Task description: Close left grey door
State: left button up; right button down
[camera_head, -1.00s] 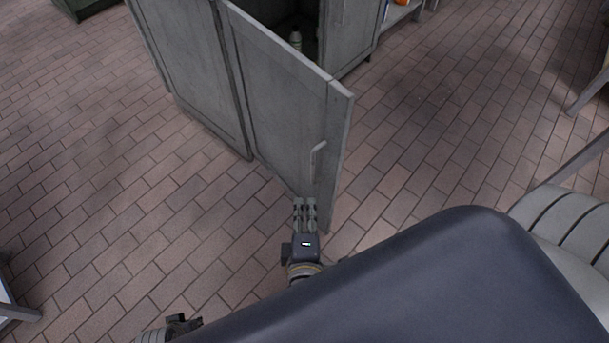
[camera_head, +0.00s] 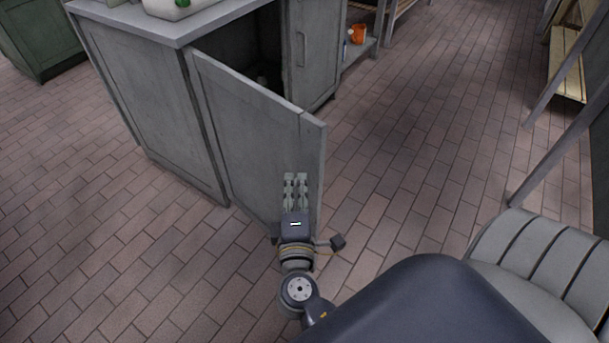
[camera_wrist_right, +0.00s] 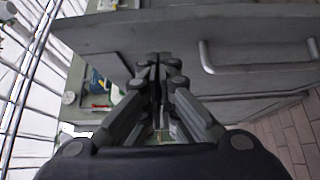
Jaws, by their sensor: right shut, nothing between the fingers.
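The left grey door (camera_head: 245,140) of the grey cabinet stands open, swung out toward me. Its free edge faces the right side of the head view. My right gripper (camera_head: 296,179) is in front of the door's outer face, close to that free edge. It is shut and empty, and I cannot tell whether it touches the door. In the right wrist view the fingers (camera_wrist_right: 158,60) overlap the grey door panel (camera_wrist_right: 120,35), with the bar handle (camera_wrist_right: 252,68) to their right, not held. The handle is not clear in the head view. My left gripper is not in view.
The cabinet side (camera_head: 140,105) and its top (camera_head: 190,22) are at upper left. The other grey door (camera_head: 312,50) stands at the cabinet's right. A chair (camera_head: 545,275) is at lower right. Brick floor is clear between the door and the chair.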

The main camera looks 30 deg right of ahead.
jog(key=shift+w+d, duration=0.2)
jog(key=shift+d, duration=1.1)
jog(key=shift+d, duration=0.15)
